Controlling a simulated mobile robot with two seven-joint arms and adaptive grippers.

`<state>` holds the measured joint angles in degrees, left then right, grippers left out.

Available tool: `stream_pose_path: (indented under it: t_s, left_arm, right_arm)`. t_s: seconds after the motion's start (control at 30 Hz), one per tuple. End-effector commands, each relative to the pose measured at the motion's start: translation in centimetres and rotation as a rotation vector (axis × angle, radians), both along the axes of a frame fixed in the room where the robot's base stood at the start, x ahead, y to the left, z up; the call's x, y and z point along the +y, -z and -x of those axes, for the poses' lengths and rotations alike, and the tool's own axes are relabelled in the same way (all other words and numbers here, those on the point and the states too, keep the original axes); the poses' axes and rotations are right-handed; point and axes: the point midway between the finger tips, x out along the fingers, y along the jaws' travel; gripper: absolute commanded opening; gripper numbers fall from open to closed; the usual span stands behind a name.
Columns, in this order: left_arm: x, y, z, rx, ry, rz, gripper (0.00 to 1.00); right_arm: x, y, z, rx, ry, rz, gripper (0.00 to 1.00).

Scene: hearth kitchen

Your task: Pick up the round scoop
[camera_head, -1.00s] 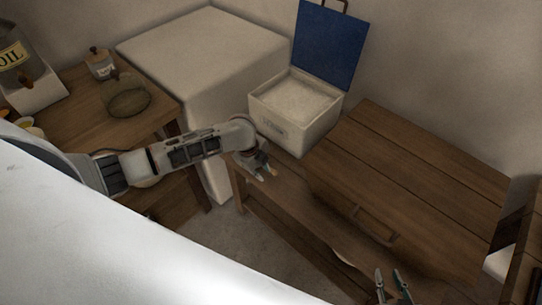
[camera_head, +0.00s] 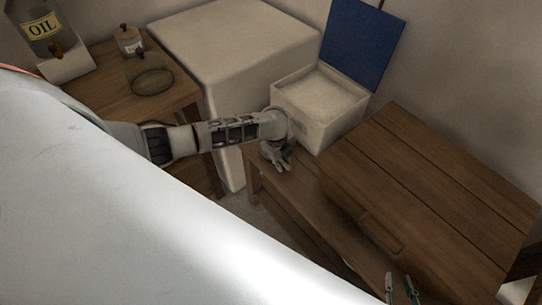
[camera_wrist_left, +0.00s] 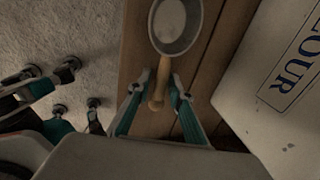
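The round scoop (camera_wrist_left: 177,24) has a grey metal bowl and a short wooden handle. It lies on a brown wooden surface (camera_wrist_left: 135,42) in the left wrist view, bowl away from my gripper. My left gripper (camera_wrist_left: 160,84) is open, with one finger on each side of the handle; small gaps seem to show between fingers and handle. In the head view my left gripper (camera_head: 283,165) is low in front of the flour box, and the scoop cannot be made out there. My right gripper (camera_head: 399,277) is at the bottom edge, fingers apart and empty.
The white flour box (camera_head: 312,130) with its blue lid (camera_head: 362,45) open stands close beside my left gripper. A wooden chest (camera_head: 430,175) is to the right. A pale covered block (camera_head: 235,50) and a side table with an oil jar (camera_head: 45,25) are behind left.

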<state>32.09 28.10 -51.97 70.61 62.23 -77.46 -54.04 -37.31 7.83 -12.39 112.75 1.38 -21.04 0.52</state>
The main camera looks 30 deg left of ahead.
Motion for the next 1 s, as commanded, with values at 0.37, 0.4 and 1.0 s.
stream_pose_path:
  t_s: [0.37,0.4,1.0]
  left_arm:
    - [0.0,0.5,-0.1,-0.002,0.001,0.0,0.02]
    - [0.0,0.5,-0.1,-0.001,0.001,0.0,0.0]
    - [0.0,-1.5,-0.2,-0.004,0.001,0.0,0.0]
  right_arm:
    - [-0.3,0.2,-0.1,-0.001,0.0,0.005,0.25]
    - [-0.3,0.3,-0.1,0.001,0.001,0.006,0.25]
    - [-0.4,0.0,0.1,0.007,0.001,0.008,0.25]
